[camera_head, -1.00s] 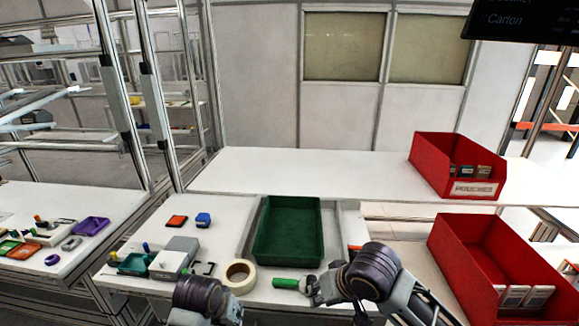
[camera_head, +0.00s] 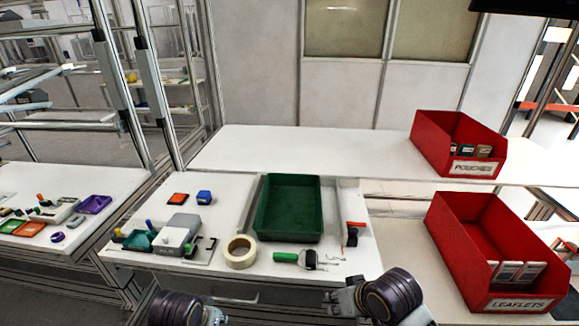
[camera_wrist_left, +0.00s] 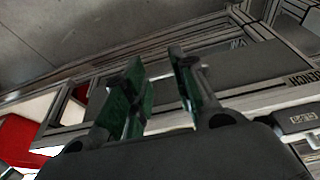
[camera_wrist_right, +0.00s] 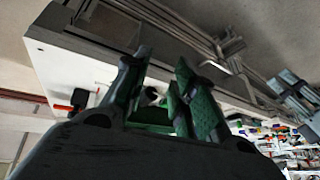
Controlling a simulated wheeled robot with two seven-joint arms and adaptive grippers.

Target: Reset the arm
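My right gripper (camera_head: 331,297) is at the bottom of the head view, in front of the table's near edge. In the right wrist view its two green-padded fingers (camera_wrist_right: 160,78) stand apart, and I see nothing held between them. My left arm (camera_head: 176,308) shows at the bottom left of the head view, partly cut off by the frame. In the left wrist view its gripper fingers (camera_wrist_left: 160,85) are apart and empty, pointing over the floor and dark frame bars. A green-handled tool (camera_head: 287,257) lies on the table beyond the right gripper, apart from it.
A green tray (camera_head: 290,235), a tape roll (camera_head: 240,252) and a grey box (camera_head: 179,230) stand on the white table (camera_head: 225,210). Red bins for pouches (camera_head: 430,150) and leaflets (camera_head: 450,245) are at the right. Metal posts stand at the left.

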